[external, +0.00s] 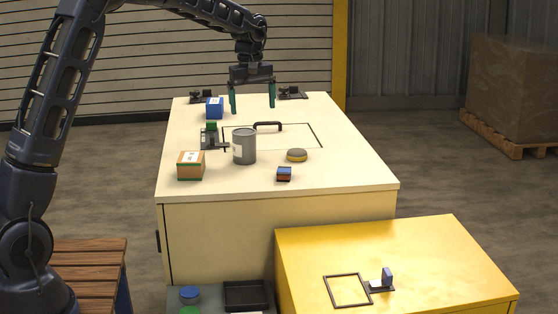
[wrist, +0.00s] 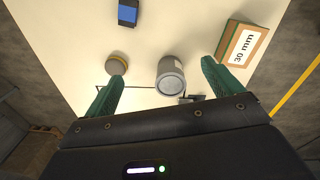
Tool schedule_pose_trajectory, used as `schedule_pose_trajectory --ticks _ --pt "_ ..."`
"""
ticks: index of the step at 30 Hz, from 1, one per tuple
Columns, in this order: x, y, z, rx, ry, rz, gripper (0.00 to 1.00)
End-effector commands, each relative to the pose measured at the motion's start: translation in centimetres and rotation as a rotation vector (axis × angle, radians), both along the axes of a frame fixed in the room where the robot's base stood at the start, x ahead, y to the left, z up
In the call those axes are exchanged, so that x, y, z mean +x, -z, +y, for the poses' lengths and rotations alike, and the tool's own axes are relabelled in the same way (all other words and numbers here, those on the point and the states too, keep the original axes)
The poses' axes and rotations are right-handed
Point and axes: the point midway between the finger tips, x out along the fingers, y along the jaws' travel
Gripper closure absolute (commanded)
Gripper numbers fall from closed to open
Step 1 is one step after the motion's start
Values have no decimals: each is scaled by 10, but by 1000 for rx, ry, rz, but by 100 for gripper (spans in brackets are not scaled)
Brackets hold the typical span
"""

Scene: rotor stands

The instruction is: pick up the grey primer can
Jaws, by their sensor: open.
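The grey primer can (external: 244,147) stands upright on the cream bench top, near the middle, with a pale label on its side. It also shows in the wrist view (wrist: 171,78), between my two green fingers and closer to the right one. My gripper (external: 252,110) is open and empty. It hangs above the bench with its fingers pointing down, and in the external view it appears beyond the can. The fingers are apart from the can. In the wrist view my gripper (wrist: 160,80) spans the lower part of the picture.
A cardboard box (external: 191,165) stands left of the can. A yellow-grey disc (external: 297,155) and a small blue-red block (external: 284,174) lie to its right. The front right is clear.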

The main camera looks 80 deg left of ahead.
Motion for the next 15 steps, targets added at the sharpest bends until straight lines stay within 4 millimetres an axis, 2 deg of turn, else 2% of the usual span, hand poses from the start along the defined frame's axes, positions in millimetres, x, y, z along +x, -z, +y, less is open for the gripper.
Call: schedule_pose_trajectory --ticks 1,6,10,15 --pt "-2 13 21 -6 -46 11 9" --pt "-8 43 69 -19 -171 31 9" --pt "-12 55 88 -24 -223 40 9" --pt "-13 64 95 -25 -240 43 9"
